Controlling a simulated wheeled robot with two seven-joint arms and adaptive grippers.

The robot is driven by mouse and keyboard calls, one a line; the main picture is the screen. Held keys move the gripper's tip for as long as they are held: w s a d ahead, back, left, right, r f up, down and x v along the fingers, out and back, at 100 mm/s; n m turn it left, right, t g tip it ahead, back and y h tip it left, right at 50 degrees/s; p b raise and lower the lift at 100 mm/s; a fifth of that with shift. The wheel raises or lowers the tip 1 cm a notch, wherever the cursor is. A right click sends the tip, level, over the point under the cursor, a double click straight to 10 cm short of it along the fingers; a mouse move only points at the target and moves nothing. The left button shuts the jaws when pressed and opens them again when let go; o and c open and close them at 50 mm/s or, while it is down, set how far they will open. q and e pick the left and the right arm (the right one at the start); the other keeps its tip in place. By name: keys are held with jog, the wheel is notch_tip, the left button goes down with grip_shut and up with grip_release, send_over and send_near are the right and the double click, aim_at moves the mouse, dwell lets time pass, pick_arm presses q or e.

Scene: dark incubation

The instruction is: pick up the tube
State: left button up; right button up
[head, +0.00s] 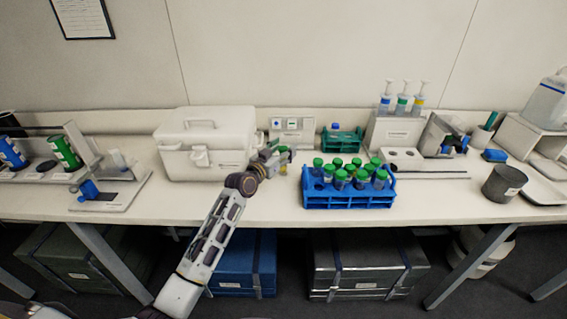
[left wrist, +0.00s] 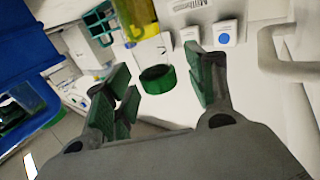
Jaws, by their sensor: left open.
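My left gripper (head: 275,153) is over the bench, between the white cooler box and the blue rack. In the left wrist view its green-padded fingers (left wrist: 160,92) are open. A tube's green cap (left wrist: 158,78) shows in the space between and beyond the fingers, with a clear body behind it. A yellow-green shape lies farther along; I cannot tell if it is part of this tube. In the head view a small yellowish part (head: 284,170) shows just under the gripper, mostly hidden. Several more green-capped tubes (head: 340,178) stand in the blue rack (head: 348,201).
The white cooler box (head: 207,145) stands close left of my gripper. A green rack (head: 341,140) and a white box with two labels (head: 292,132) are behind. A dark pot (head: 503,184) stands at right. The bench front below the gripper is clear.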

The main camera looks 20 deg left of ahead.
pick_arm(q)
grip_shut()
pick_arm(e)
jog(key=shift+d, duration=0.35)
pick_arm(q)
jog(key=shift+r, duration=0.2)
pick_arm(e)
jog(key=shift+r, duration=0.2)
pick_arm(q)
jog(key=shift+r+p, duration=0.35)
jog(key=shift+p, duration=0.15)
jog(key=shift+r+p, duration=0.75)
jog(key=shift+r, duration=0.1)
notch_tip(320, 180, up, 3)
jog(key=p, duration=0.3)
jog(key=shift+r, duration=0.2)
notch_tip(320, 180, up, 3)
jog(key=shift+f+p, duration=0.1)
jog(key=shift+p, duration=1.15)
jog(key=shift+r+p, duration=0.35)
jog(key=shift+r, duration=0.1)
pick_arm(e)
jog(key=s+a+r, duration=0.2)
jog(key=a+r, duration=0.4)
jog(key=r, duration=0.2)
jog(key=shift+s+y, duration=0.2)
jog(key=shift+y, duration=0.1)
